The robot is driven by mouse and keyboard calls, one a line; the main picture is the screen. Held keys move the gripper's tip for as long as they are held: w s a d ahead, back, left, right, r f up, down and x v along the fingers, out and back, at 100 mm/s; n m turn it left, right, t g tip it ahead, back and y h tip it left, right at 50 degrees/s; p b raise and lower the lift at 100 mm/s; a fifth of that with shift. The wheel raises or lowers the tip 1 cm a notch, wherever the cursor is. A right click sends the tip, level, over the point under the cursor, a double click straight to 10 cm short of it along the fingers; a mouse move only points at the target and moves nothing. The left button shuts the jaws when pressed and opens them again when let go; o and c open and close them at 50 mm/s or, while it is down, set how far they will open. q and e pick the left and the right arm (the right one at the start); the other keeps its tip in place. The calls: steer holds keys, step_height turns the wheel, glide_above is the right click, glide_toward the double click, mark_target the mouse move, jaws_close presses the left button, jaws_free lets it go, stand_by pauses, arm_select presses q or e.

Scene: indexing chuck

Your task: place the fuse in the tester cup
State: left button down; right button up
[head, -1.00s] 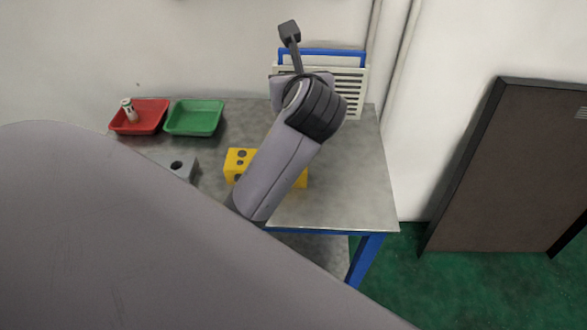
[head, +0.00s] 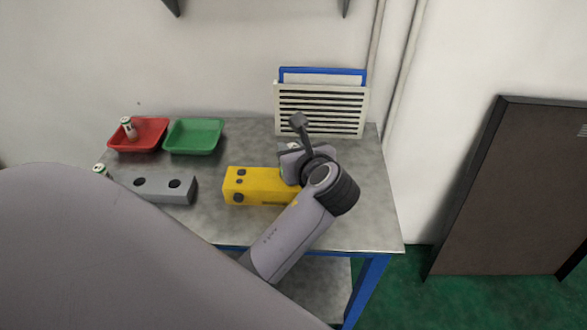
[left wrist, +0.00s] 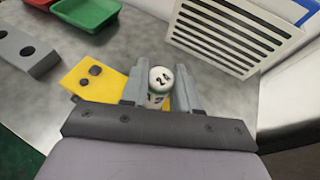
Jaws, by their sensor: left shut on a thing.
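The fuse (left wrist: 160,80) is a white cylinder marked 24, seen in the left wrist view between my left gripper's two fingers (left wrist: 159,88). The fingers are shut on it. In the head view, my left gripper (head: 292,154) is low at the right end of the yellow block (head: 250,187), which has dark round holes on its left part. The block also shows in the left wrist view (left wrist: 103,91), left of the fuse. My gripper and arm cover the block's right end, so I cannot tell whether the fuse touches a cup. My right gripper is not in view.
A red tray (head: 152,141) with a white cylinder (head: 128,127) and an empty green tray (head: 194,138) stand at back left. A grey holed block (head: 157,190) is at left, with another cylinder (head: 101,170) near it. A louvred panel (head: 318,110) stands behind my gripper.

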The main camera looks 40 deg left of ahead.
arm_select(q)
step_height(320, 180, down, 4)
steer(key=shift+f+b, duration=0.2)
steer(key=shift+b, duration=0.15)
steer(key=shift+f, duration=0.25)
steer(key=c, duration=0.8)
jaws_free()
steer(key=shift+f, duration=0.1)
